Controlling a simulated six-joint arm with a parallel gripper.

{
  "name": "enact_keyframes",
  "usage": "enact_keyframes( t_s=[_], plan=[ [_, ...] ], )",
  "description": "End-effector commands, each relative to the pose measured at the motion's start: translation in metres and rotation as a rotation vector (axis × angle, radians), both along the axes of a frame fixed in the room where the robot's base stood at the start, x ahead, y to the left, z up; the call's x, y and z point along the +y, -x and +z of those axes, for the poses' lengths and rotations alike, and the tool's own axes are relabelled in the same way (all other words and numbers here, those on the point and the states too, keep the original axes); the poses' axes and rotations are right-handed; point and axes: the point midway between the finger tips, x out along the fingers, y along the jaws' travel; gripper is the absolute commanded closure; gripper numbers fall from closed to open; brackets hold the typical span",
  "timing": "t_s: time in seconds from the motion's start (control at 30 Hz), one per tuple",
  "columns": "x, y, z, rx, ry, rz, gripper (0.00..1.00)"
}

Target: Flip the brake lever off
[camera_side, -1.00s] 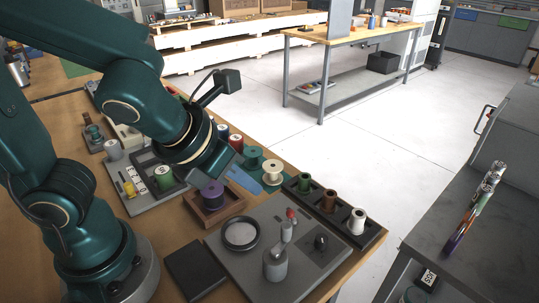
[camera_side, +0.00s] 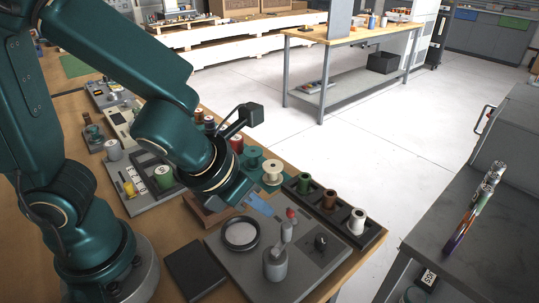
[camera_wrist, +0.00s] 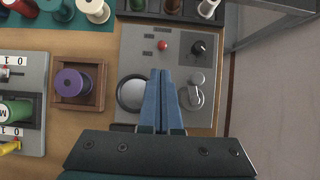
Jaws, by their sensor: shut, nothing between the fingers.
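My gripper (camera_wrist: 163,73) is shut and empty, its blue fingers together. In the wrist view the fingertips overlie the grey panel (camera_wrist: 135,40), just right of a round dial (camera_wrist: 131,93). In the side view the gripper (camera_side: 265,206) is at the panel's far left edge. The panel carries a red-tipped stick (camera_wrist: 162,45), a black knob (camera_wrist: 198,48) and a silver post with a lever arm (camera_wrist: 196,88). The post (camera_side: 275,265) also shows in the side view. At the wrist view's left are a yellow lever (camera_wrist: 9,147) and a switch (camera_wrist: 6,73) by 1/0 marks. No lever is labelled brake.
A purple spool (camera_wrist: 70,82) sits in a wooden tray (camera_wrist: 95,100) left of the fingers. A dark rack (camera_side: 365,238) with spools stands behind the panel. A black slab (camera_side: 195,268) lies at its front left. The table edge is at the right.

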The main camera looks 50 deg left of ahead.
Motion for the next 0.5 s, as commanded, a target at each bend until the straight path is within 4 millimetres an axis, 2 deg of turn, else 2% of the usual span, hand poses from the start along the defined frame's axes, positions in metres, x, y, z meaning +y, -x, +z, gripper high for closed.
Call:
enact_keyframes(
  t_s=[0.3, 0.5],
  plan=[
    [0.000, -0.019, -0.033, 0.007, -0.003, -0.003, 1.00],
    [0.000, -0.028, -0.046, 0.004, -0.002, -0.003, 1.00]
  ],
)
